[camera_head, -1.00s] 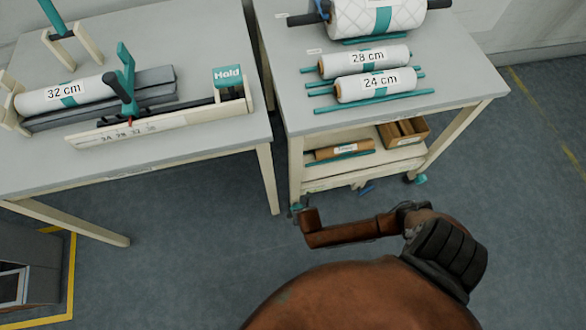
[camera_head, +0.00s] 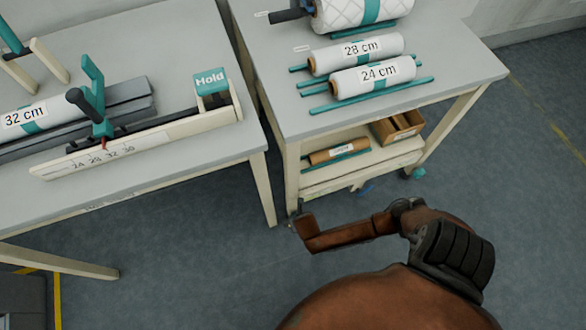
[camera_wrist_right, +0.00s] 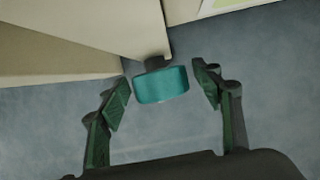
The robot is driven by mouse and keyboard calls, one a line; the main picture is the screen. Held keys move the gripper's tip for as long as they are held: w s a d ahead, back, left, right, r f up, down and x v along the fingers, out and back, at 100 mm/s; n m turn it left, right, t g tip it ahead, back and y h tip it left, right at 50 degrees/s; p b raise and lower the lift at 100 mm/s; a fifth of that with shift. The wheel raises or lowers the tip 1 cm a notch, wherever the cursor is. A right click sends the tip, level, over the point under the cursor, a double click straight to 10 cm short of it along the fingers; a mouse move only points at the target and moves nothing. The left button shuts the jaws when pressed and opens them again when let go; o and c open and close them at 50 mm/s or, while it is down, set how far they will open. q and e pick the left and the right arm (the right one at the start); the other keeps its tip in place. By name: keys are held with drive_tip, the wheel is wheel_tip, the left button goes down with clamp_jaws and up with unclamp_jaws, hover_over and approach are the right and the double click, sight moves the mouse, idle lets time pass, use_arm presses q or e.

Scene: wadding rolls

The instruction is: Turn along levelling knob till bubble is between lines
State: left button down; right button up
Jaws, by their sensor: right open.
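A teal knob (camera_wrist_right: 160,86) shows in the right wrist view, with a dark collar above it, under the end of a pale leg (camera_wrist_right: 132,25). My right gripper (camera_wrist_right: 164,92) is open, with one green-padded finger on each side of the knob. Gaps show between the pads and the knob. In the head view my brown right arm reaches down towards the near-left leg of the right-hand table (camera_head: 292,180); the fingers cannot be made out there. No bubble or lines can be made out. My left gripper is in neither view.
The right-hand table carries rolls marked 28 cm (camera_head: 357,50) and 24 cm (camera_head: 372,76), and a quilted roll (camera_head: 365,12). Its lower shelf holds a brown roll (camera_head: 335,151) and a box (camera_head: 397,128). The left table (camera_head: 180,152) carries the Mold fixture (camera_head: 210,81). Floor in front is clear.

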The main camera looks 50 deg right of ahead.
drive_tip(key=shift+c, duration=0.3)
drive_tip(key=c, duration=1.1)
